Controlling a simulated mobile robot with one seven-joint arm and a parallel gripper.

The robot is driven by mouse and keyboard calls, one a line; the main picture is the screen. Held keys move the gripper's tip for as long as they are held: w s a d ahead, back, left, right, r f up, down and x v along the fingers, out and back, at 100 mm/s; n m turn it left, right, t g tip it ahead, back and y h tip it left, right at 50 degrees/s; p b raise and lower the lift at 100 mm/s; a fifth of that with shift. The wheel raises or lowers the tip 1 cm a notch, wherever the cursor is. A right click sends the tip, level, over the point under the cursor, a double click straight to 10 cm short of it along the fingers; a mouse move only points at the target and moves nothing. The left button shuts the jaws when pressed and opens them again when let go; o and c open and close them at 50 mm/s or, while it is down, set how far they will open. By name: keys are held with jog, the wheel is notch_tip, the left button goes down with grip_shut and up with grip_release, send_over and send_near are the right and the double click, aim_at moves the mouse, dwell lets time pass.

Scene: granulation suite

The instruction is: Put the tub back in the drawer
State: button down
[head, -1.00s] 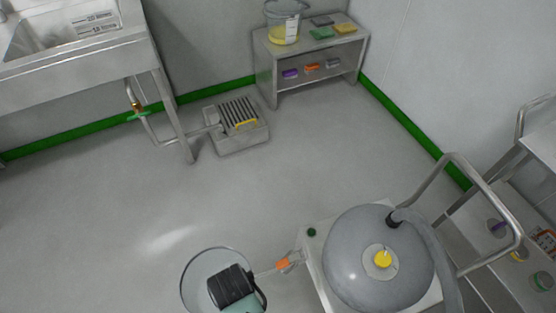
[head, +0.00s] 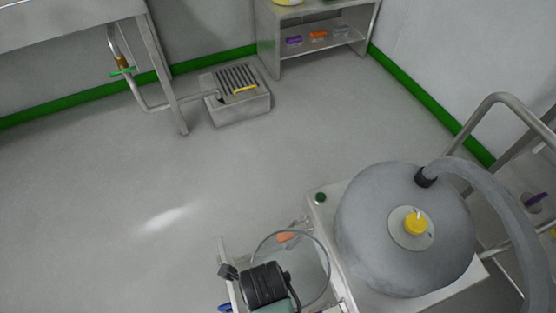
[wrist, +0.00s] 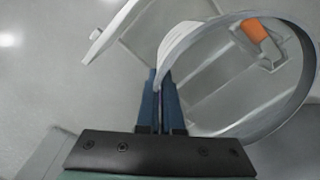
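The tub (head: 325,262) is clear and round, in the lower middle of the head view. My gripper (wrist: 158,85) is shut on the tub's rim, with its blue fingers together; the tub's rim also shows in the wrist view (wrist: 177,48). In the head view, my gripper's dark body (head: 264,284) covers part of the tub, and the fingertips are hidden. What looks like the open drawer (head: 227,258) shows as a pale wall left of the tub; a pale edge also shows in the wrist view (wrist: 112,30). The tub appears above it; I cannot tell the height.
A grey domed machine (head: 385,245) with a yellow cap and hose stands close right of the tub. An orange-tipped metal piece (head: 287,237) shows through the tub. A floor drain box (head: 238,105) and a steel shelf (head: 318,42) stand at the back. The floor at left is clear.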

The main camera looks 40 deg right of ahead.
notch_tip(320, 180, down, 26)
jog(key=b, duration=1.2)
jog(key=shift+b, duration=0.3)
jog(key=shift+f, duration=0.15)
jog(key=c, duration=1.1)
grip_release()
jog(key=r+p, duration=0.2)
jog(key=r, duration=0.2)
jog(key=r+p, duration=0.2)
jog(key=r, duration=0.2)
jog(key=r+p, duration=0.2)
jog(key=r, duration=0.2)
jog(key=shift+s+a+r+p, duration=0.15)
jog(key=shift+a+r+p, duration=0.05)
jog(key=shift+a+p, duration=0.15)
